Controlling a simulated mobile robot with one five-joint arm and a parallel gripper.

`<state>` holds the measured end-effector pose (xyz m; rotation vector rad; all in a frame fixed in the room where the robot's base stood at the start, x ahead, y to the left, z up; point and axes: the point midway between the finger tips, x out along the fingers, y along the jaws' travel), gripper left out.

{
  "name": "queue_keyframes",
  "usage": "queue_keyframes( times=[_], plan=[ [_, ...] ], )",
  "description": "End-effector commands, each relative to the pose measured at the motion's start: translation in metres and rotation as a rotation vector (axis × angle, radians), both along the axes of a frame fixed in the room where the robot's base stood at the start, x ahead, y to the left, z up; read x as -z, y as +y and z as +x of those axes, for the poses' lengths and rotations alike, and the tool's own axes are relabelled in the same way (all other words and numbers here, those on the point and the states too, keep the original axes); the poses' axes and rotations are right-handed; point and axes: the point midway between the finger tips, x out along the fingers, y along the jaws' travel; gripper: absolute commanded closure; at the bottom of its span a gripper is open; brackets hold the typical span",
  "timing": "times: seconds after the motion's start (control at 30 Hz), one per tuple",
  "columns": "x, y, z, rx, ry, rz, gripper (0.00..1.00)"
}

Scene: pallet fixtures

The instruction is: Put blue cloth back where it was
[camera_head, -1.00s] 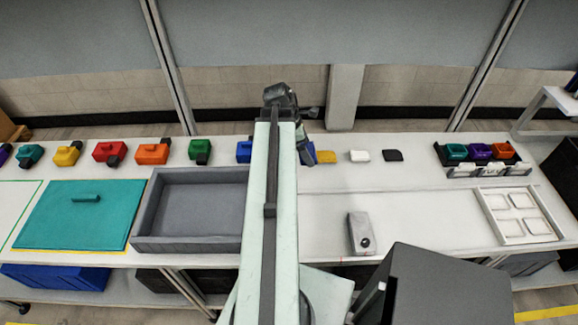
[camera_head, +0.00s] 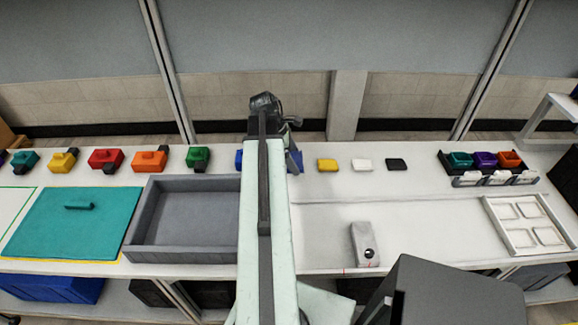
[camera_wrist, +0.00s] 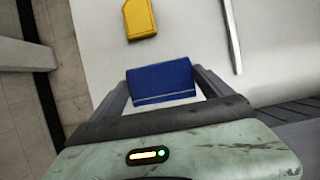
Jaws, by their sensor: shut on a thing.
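The blue cloth (camera_wrist: 160,80) is a flat, folded-looking dark blue piece between my two fingers in the wrist view. My gripper (camera_wrist: 162,86) is shut on it. In the head view my arm hides most of the gripper; a bit of blue (camera_head: 295,161) shows at the arm's right edge, just left of the yellow cloth (camera_head: 327,165). In the wrist view the yellow cloth (camera_wrist: 140,18) lies ahead of the blue one, with a gap between them. I cannot tell whether the blue cloth touches the table.
A white cloth (camera_head: 361,164) and a black cloth (camera_head: 396,165) continue the row rightward. A blue object (camera_head: 239,159) shows left of my arm, beside a green box (camera_head: 198,157). A grey tray (camera_head: 140,240) and a grey block (camera_head: 364,244) stand nearer.

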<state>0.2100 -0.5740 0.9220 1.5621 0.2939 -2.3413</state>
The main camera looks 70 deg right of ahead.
Motion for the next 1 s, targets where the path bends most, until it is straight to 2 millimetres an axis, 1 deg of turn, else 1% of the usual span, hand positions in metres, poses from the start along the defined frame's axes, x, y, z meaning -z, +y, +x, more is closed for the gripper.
queue_keyframes(
  times=[0.03,0.17,0.27,0.3,0.33,0.4,0.47,0.7,0.87,0.9,1.0],
  plan=[
    [0.0,-0.001,0.003,0.0,0.0,0.0,0.42],
    [0.0,-0.001,0.005,0.001,0.0,0.001,0.42],
    [0.002,-0.003,0.014,0.0,0.0,0.0,0.42],
    [0.005,-0.004,0.02,0.0,0.0,0.0,0.42],
    [0.017,-0.003,0.018,0.001,0.0,0.001,0.42],
    [0.032,-0.002,0.017,0.002,0.0,0.0,0.42],
    [0.04,-0.002,0.017,0.002,0.0,0.0,0.42],
    [0.037,-0.002,0.016,0.002,0.0,0.0,0.42],
    [0.042,-0.002,0.016,0.002,0.0,0.0,0.42],
    [0.04,-0.002,0.016,0.002,0.0,0.0,0.0],
    [0.04,-0.002,0.016,0.003,0.0,0.001,0.0]
  ],
)
